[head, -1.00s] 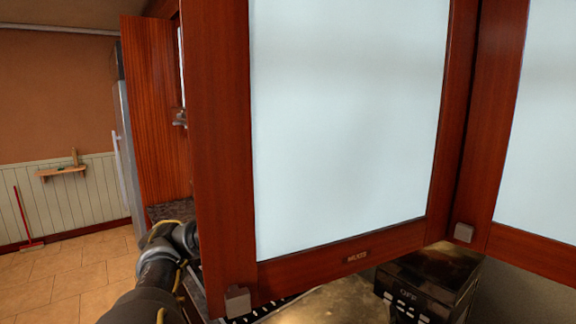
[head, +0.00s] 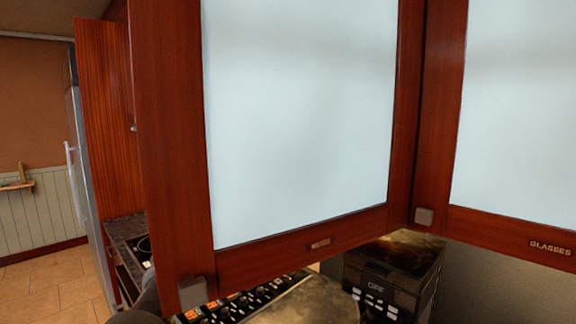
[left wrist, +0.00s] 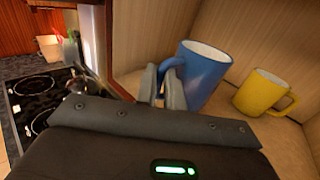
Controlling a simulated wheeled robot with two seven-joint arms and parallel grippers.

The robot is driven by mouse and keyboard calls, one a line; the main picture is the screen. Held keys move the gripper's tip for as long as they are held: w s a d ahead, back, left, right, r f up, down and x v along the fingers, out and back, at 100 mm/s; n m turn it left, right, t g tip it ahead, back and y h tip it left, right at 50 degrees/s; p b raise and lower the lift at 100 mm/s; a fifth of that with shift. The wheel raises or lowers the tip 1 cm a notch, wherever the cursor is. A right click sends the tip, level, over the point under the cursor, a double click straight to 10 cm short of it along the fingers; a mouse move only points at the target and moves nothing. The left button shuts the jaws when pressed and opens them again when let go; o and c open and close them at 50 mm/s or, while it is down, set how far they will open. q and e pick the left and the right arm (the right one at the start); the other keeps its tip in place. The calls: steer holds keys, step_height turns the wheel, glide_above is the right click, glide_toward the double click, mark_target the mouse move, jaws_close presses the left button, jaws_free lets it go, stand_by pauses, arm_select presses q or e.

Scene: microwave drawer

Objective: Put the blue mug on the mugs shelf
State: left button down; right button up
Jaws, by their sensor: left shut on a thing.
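The blue mug (left wrist: 205,75) is in the left wrist view, inside a wooden cabinet, and looks slightly tilted. My left gripper (left wrist: 165,84) is shut on it at its handle side. A yellow mug (left wrist: 264,93) stands on the mugs shelf (left wrist: 292,135), to the right of the blue mug. The blue mug's lower part is partly hidden by my gripper, and I cannot tell whether its base touches the shelf. In the head view, the cabinet door (head: 165,150) with a frosted pane hides both mugs and my left gripper. My right gripper is in neither view.
A second frosted door (head: 515,215) labelled GLASSES is at the right. Below are a black appliance reading OFF (head: 385,280) and a row of knobs (head: 240,303). A cooktop (left wrist: 40,95) lies left of the cabinet's side wall (left wrist: 135,40).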

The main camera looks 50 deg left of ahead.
arm_select(q)
steer(key=w, duration=0.3)
steer(key=shift+f+b, duration=0.45)
steer(key=shift+f, duration=0.1)
steer(key=shift+s+f, duration=0.1)
steer(key=shift+f, duration=0.4)
steer(key=shift+f+b, duration=0.25)
steer(key=shift+b, duration=0.2)
steer(key=c, duration=1.4)
jaws_free()
steer(key=shift+c, duration=0.2)
steer(key=b+v, duration=0.3)
steer(key=v, duration=0.4)
steer(key=shift+s+d, duration=0.15)
steer(key=shift+s, duration=0.05)
